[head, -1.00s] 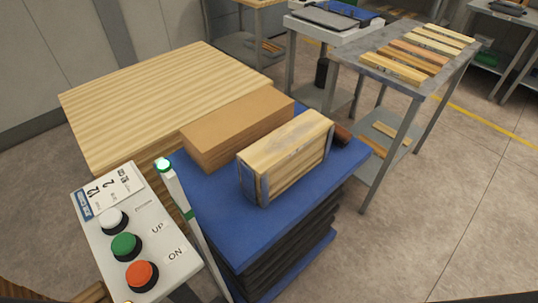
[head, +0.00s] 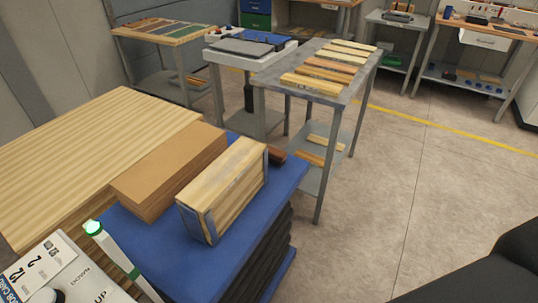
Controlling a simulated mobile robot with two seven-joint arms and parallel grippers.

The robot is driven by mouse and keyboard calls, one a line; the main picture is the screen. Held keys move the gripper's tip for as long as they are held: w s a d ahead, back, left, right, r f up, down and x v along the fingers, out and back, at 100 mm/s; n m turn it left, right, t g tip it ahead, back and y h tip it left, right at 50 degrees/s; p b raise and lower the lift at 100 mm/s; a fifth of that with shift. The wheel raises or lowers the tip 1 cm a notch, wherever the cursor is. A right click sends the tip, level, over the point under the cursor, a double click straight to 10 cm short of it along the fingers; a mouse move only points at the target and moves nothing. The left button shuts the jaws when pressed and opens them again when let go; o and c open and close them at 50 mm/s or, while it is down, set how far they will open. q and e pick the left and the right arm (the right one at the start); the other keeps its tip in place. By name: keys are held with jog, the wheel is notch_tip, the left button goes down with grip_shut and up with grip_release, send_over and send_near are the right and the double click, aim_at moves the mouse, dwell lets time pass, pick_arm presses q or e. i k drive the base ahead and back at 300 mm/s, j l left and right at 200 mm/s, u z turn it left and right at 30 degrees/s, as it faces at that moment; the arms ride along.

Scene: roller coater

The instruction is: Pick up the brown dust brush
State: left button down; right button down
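A small dark reddish-brown object (head: 277,156), which looks like the brown dust brush, lies near the far right edge of the blue lift table top (head: 265,208). It is partly hidden behind a pale wooden block bundle (head: 222,190), so its full shape cannot be told. Neither of my grippers shows in the head view.
A brown box (head: 168,170) stands left of the wooden bundle. A large stack of pale boards (head: 90,150) is at the left. A control panel (head: 45,270) and a white post with a green light (head: 115,250) stand in front. A grey table (head: 345,85) holds several wood strips. Open floor lies right.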

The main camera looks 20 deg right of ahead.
aim_at(275, 154)
jog(key=u, duration=0.4)
jog(key=l+u, duration=0.65)
jog(key=l, duration=0.2)
jog(key=l+u, duration=0.1)
jog(key=l, duration=0.5)
jog(key=k+l+u, duration=0.1)
jog(key=l, duration=0.5)
jog(key=k+l+u, duration=0.1)
jog(key=l, duration=0.5)
